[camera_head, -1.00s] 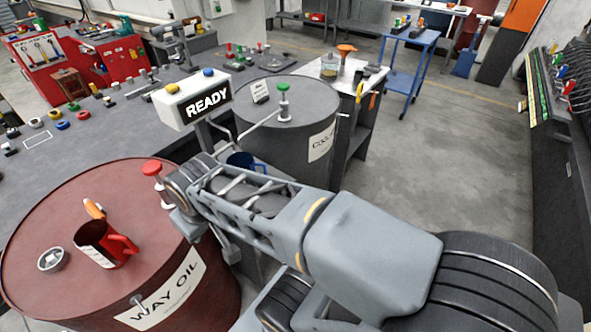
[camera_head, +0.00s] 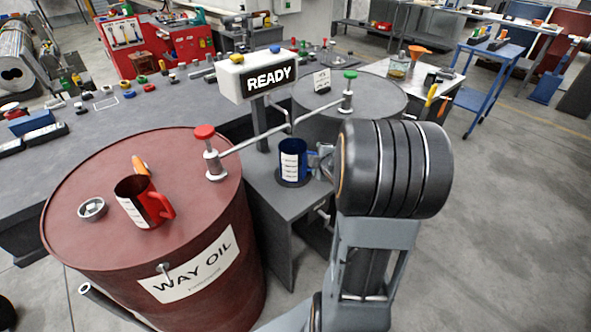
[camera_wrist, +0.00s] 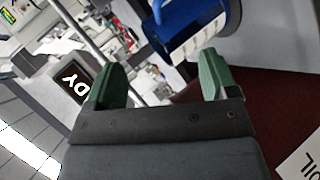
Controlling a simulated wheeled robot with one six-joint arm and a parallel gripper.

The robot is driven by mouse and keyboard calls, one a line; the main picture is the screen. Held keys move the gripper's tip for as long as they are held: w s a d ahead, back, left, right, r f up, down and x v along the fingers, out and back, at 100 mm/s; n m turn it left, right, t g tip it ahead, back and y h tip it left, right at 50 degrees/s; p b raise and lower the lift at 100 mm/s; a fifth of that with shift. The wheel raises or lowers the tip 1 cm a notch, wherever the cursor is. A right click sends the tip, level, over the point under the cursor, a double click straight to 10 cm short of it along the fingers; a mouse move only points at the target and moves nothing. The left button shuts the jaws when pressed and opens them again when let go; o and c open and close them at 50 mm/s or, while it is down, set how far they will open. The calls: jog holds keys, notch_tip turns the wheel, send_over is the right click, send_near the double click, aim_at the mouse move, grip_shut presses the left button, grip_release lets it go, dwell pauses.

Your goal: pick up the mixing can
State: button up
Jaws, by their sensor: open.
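A blue can (camera_head: 302,160) with a white graduated label stands upright on a dark round pad on the low grey stand (camera_head: 290,193) between the two barrels. I take it for the mixing can. My gripper (camera_head: 322,163) is just right of it, partly hidden by my wrist in the head view. In the wrist view my gripper (camera_wrist: 160,72) has its green fingers spread with nothing between them. The blue can (camera_wrist: 170,28) lies beyond the fingertips, toward the right finger. I cannot tell whether they touch.
A red can (camera_head: 137,203) stands on the red WAY OIL barrel (camera_head: 85,175), left. The dark barrel (camera_head: 385,97) is behind. A READY sign (camera_head: 258,76) on a post and pipes with red (camera_head: 205,132) and green (camera_head: 350,75) knobs rise close to the blue can. Floor at right is free.

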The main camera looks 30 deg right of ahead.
aim_at(311, 153)
jog(key=x, duration=1.1)
jog(key=shift+w+d, duration=0.1)
jog(key=shift+w, duration=0.25)
